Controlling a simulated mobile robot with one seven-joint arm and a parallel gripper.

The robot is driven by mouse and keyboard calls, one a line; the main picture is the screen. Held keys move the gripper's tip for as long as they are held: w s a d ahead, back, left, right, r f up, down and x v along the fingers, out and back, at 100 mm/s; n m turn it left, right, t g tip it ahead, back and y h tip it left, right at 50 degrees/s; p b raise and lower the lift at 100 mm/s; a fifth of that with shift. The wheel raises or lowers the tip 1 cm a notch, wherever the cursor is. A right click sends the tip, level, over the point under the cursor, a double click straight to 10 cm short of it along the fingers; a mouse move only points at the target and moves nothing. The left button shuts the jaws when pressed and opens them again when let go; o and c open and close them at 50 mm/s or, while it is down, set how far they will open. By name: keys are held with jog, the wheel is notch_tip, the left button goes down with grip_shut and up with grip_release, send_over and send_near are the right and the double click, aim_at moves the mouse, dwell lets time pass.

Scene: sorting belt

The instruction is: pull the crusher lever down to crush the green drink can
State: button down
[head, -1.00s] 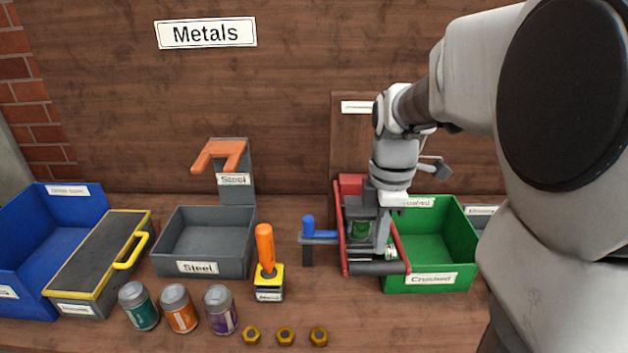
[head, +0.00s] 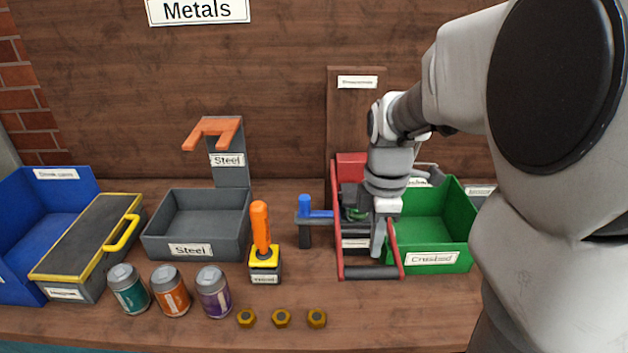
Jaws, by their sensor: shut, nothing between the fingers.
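The crusher (head: 351,165) has a red back block and a lever (head: 336,235) of two red side arms joined by a dark crossbar at the front. The lever is low, with its crossbar (head: 360,273) near the table top. The green drink can (head: 356,214) sits inside the crusher; only a small green part shows, the rest hidden by the crusher and my gripper. My gripper (head: 378,247) is shut and empty, pointing down between the side arms, just behind the crossbar. I cannot tell whether it touches the lever.
A green bin (head: 432,262) labelled Crushed stands close right of the crusher. A blue-handled part (head: 305,207) stands at its left. An orange-handled tool (head: 261,228), a grey Steel tray (head: 160,248), several cans (head: 171,290) and hex nuts (head: 281,318) lie left and in front.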

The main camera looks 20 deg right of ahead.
jog(key=shift+f+b, duration=0.4)
jog(key=shift+f, duration=0.45)
jog(key=shift+f, duration=0.15)
jog(key=shift+w+d+f+b, duration=0.1)
jog(key=shift+w+f+b, duration=0.05)
jog(key=shift+f+b, duration=0.7)
jog(key=shift+w+f+b, duration=0.1)
jog(key=shift+f+b, duration=0.4)
jog(key=shift+f, duration=0.55)
notch_tip(320, 180, up, 8)
jog(key=p, duration=0.6)
jog(key=shift+f+p, duration=0.25)
jog(key=shift+p, duration=0.1)
jog(key=shift+f, duration=0.1)
